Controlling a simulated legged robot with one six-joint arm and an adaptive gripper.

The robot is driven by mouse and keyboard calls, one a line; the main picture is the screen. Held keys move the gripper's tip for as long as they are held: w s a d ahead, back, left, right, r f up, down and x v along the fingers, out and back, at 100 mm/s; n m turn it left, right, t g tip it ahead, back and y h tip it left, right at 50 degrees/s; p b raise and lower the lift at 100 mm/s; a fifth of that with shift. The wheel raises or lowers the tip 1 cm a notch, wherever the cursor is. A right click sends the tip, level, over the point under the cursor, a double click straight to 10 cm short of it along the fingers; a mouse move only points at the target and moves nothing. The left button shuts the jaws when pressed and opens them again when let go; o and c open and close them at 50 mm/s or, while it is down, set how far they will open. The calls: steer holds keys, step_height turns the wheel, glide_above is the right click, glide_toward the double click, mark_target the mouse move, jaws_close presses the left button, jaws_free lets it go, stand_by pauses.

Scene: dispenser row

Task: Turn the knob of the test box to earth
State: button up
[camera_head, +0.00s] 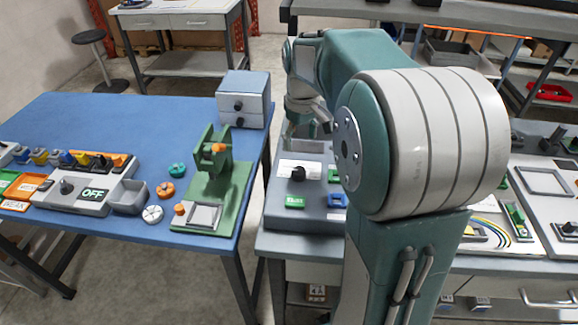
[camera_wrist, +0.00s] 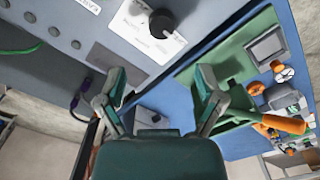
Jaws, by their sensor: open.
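The test box (camera_head: 277,215) is a grey panel box on the right bench, partly hidden behind my arm. Its black round knob (camera_head: 298,172) stands on a white label plate whose markings are too small to read. In the wrist view the knob (camera_wrist: 162,23) is at the top centre on the white plate (camera_wrist: 130,30), and the pointer's direction is unclear. My gripper (camera_head: 305,128) is above and behind the knob in the head view. In the wrist view my gripper (camera_wrist: 160,82) has its fingers spread, with nothing between them. It is apart from the knob.
Left is a blue table (camera_head: 60,115) with a green stand (camera_head: 213,165), a grey drawer box (camera_head: 243,100) and a grey box reading OFF (camera_head: 70,203). A gap separates the tables. A purple-ended cable (camera_wrist: 80,105) shows in the wrist view.

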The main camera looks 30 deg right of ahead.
mark_target(298, 170)
steer(key=f, duration=0.9)
steer(key=shift+a+f, duration=0.2)
steer(key=shift+a, duration=0.2)
steer(key=shift+d+f, duration=0.1)
steer(key=shift+f, duration=0.05)
steer(key=shift+d, duration=0.35)
steer(key=shift+a, duration=0.1)
steer(key=c, duration=1.1)
steer(key=shift+a, duration=0.1)
steer(key=shift+c, duration=0.3)
